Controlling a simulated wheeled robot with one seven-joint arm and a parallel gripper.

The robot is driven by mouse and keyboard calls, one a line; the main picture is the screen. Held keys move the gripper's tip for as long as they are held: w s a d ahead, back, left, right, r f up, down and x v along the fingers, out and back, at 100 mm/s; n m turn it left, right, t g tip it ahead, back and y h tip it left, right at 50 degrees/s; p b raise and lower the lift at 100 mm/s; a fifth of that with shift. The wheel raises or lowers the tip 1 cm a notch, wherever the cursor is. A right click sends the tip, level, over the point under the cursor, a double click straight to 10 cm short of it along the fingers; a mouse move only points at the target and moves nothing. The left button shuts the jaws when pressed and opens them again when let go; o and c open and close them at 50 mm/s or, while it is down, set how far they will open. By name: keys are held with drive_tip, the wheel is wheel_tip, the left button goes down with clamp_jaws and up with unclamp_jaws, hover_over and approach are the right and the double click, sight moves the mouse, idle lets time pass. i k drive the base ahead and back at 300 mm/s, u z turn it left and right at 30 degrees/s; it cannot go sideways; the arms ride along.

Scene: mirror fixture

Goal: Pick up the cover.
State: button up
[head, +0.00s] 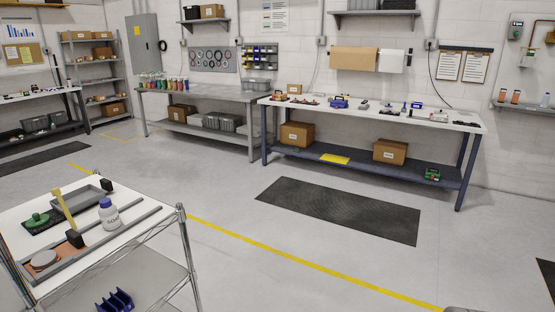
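I cannot tell for sure which thing is the cover. A small white-topped wire cart (110,245) stands at the lower left. On it a round grey disc (44,259) lies on a flat copper-coloured piece (66,252) near the front left. A green knob-like piece (37,219) sits on a dark mat behind it. A grey shallow tray (62,207) lies at the back. My gripper is not in view.
Blue bins (116,301) sit on the cart's lower shelf. A long workbench (440,118) with small parts and another grey bench (210,92) stand along the back wall. A black floor mat (340,210) lies before the workbench. The floor between cart and benches is open.

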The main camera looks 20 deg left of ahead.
sight(37, 221)
drive_tip(key=u, duration=0.8)
drive_tip(key=i, duration=0.85)
drive_tip(key=u, duration=1.65)
drive_tip(key=i, duration=0.95)
drive_tip(key=u, duration=0.55)
